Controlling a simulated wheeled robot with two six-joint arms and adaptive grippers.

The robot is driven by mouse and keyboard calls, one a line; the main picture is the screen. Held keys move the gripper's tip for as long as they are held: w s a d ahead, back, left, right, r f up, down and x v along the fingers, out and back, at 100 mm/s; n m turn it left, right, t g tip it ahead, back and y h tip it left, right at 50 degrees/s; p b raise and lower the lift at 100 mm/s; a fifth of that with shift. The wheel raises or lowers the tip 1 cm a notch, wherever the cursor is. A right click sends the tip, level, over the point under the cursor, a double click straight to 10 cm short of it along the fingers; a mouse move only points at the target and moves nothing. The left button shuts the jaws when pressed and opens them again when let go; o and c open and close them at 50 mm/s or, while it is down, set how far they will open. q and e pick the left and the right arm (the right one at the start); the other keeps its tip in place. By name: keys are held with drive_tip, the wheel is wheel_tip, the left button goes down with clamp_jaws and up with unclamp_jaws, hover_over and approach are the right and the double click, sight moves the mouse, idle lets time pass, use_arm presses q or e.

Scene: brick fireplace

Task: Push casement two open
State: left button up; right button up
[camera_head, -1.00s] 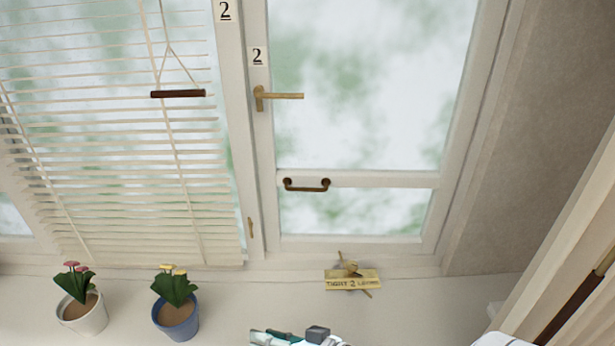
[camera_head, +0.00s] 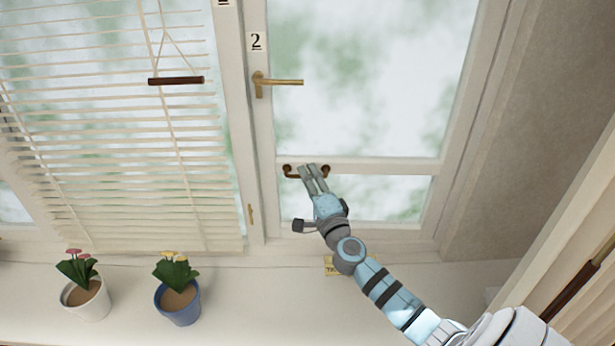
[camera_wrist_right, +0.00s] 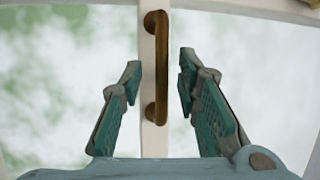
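Casement two (camera_head: 430,185) is a white-framed window marked by a "2" label (camera_head: 256,40). It looks flush with its frame. Its brass lever (camera_head: 288,82) points horizontally right. A brown pull handle (camera_head: 289,170) sits on the casement's lower crossbar. My right gripper (camera_head: 312,168) is at this handle and covers its middle in the head view. In the right wrist view, the open fingers (camera_wrist_right: 160,78) stand on either side of the handle (camera_wrist_right: 161,75), with gaps showing beside it. Whether a finger touches the crossbar cannot be told. My left gripper is out of view.
Two potted flowers, in a white pot (camera_head: 87,303) and a blue pot (camera_head: 178,305), stand on the sill at left. A blind (camera_head: 120,150) covers the window to the left. A yellow tag (camera_head: 331,268) lies partly behind my arm. A curtain (camera_head: 585,255) hangs at right.

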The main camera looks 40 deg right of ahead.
drive_tip(key=shift+w+d+r, duration=0.1)
drive_tip(key=shift+w, duration=0.4)
clamp_jaws()
